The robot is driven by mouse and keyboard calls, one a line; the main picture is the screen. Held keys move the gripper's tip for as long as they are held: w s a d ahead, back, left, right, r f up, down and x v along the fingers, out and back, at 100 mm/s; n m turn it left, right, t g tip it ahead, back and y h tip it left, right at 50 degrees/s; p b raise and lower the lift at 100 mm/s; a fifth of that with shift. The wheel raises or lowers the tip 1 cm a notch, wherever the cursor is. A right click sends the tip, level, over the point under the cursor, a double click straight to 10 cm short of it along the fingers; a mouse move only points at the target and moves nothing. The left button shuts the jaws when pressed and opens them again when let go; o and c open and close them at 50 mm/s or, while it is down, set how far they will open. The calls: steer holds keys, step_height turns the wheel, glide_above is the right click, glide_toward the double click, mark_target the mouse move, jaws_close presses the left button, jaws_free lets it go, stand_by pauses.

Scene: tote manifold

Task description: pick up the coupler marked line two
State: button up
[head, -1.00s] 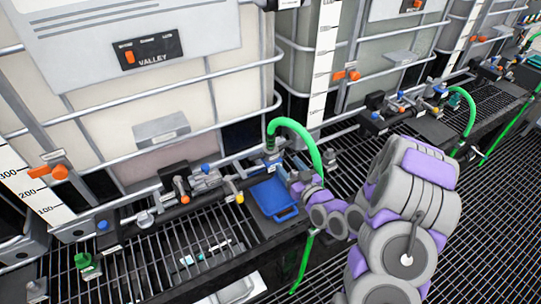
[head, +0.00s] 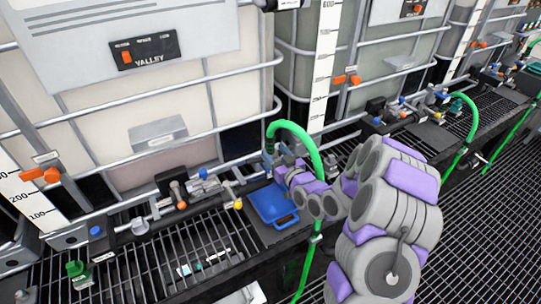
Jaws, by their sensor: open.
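A green hose (head: 297,130) arches over the edge of the grated shelf. Its left end drops to a small grey-blue fitting (head: 269,146), beside my gripper (head: 270,164). My gripper is open, small in view and close against the fitting, above the back of a blue tray (head: 272,204). I cannot tell whether the fingers touch the fitting or stand around it. No line-two marking is readable on any coupler. A green fitting (head: 76,269) stands on the grating at the lower left.
A pipe manifold (head: 192,190) with valves runs along the tank front, left of the tray. A large caged tank (head: 160,100) stands behind. More hoses and fittings (head: 466,105) lie along the shelf to the right. Floor grating (head: 470,220) is open at the right.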

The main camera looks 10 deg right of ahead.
mark_target(272, 150)
steer(key=x, duration=0.2)
steer(key=b+x, duration=0.1)
steer(key=x, duration=0.1)
steer(key=shift+a+r, duration=0.25)
steer(key=shift+r, duration=0.15)
steer(key=shift+w+a, duration=0.1)
steer(key=shift+w, duration=0.2)
steer(key=shift+c, duration=0.3)
jaws_close()
